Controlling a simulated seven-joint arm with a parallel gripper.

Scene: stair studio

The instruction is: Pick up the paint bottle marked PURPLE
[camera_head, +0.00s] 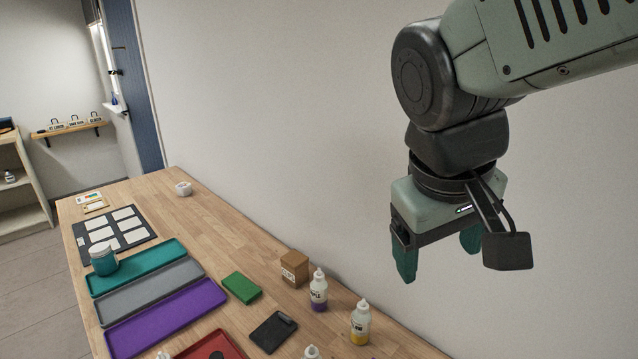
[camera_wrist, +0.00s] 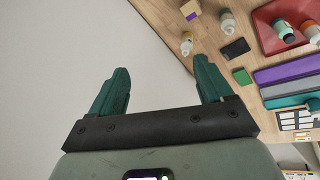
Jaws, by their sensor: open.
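A white-capped bottle with purple contents (camera_head: 318,292) stands upright on the wooden table in the head view, near the wall-side edge. Its label is too small to read. My gripper (camera_head: 437,262) is high above and to the right of it, with its two green fingers apart and nothing between them. In the wrist view my gripper (camera_wrist: 161,65) is also open and empty, facing mostly wall. I cannot pick out the purple bottle in the wrist view; a finger may hide it.
A yellow bottle (camera_head: 361,323) stands right of the purple one, and a brown box (camera_head: 294,268) just behind it. A black device (camera_head: 273,332), green block (camera_head: 241,287) and purple tray (camera_head: 166,318) lie left. The wall (camera_head: 270,150) runs close along the table.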

